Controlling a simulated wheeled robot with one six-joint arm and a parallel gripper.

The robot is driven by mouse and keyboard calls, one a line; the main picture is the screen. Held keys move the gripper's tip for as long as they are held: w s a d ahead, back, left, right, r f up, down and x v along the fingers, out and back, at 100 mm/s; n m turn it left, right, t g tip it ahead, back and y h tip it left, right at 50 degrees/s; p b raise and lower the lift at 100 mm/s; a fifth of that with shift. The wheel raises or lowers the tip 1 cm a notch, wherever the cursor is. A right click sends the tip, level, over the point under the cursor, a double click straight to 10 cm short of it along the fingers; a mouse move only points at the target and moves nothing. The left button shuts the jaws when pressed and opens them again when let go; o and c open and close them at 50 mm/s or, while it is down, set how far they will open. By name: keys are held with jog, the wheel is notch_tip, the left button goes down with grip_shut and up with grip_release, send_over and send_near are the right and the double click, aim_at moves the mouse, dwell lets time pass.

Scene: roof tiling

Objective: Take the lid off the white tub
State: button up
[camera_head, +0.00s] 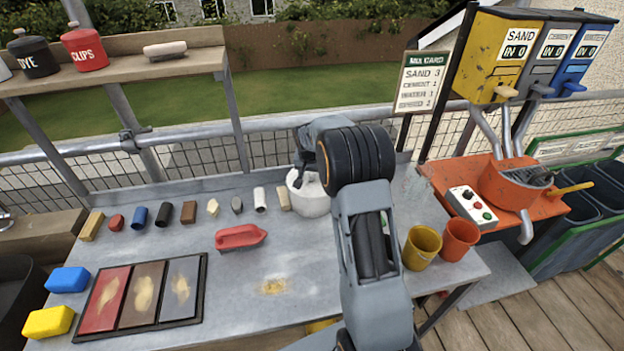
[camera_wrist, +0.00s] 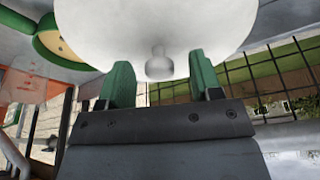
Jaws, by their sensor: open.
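The white tub (camera_head: 312,201) stands at the back of the grey bench, its top mostly hidden by my arm in the head view. In the wrist view its white lid (camera_wrist: 105,25) fills the top middle, with a small round knob (camera_wrist: 160,66) on it. My gripper (camera_wrist: 162,80) is open, its two green fingers on either side of the knob with a visible gap to each. Whether the fingertips touch the lid cannot be told.
Several small blocks and pieces line the bench's back edge left of the tub. A red float (camera_head: 240,237) lies in front of them. A yellow bucket (camera_head: 422,248) and an orange bucket (camera_head: 460,240) stand to the right.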

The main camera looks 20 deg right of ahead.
jog(key=shift+c, duration=0.4)
jog(key=c, duration=0.9)
jog(key=shift+r, duration=0.15)
